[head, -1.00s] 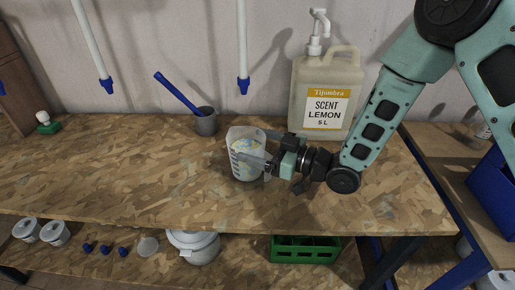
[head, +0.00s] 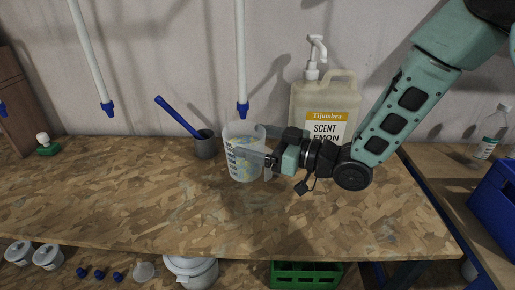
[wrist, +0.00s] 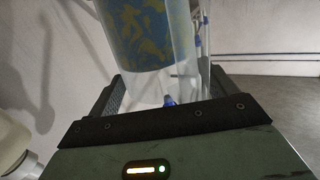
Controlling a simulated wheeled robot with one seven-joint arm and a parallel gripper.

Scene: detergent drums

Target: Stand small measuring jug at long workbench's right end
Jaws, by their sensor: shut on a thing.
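The small measuring jug (head: 243,160) is a translucent cup with dark scale marks and a yellow and blue pattern. It is upright above or on the middle of the long workbench (head: 130,210); whether its base touches the top is hard to tell. My gripper (head: 262,157) comes from the right and is shut on the jug. In the wrist view the jug (wrist: 145,35) fills the space between the fingers. The right end of the workbench (head: 415,225) is bare in front of my arm.
A large lemon scent jug with a pump (head: 322,105) stands behind my arm. A grey pot with a blue handle (head: 205,145) is left of the jug. A hanging white pipe (head: 241,60) ends just behind it. A side bench holds a blue crate (head: 495,185) and a bottle (head: 490,132).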

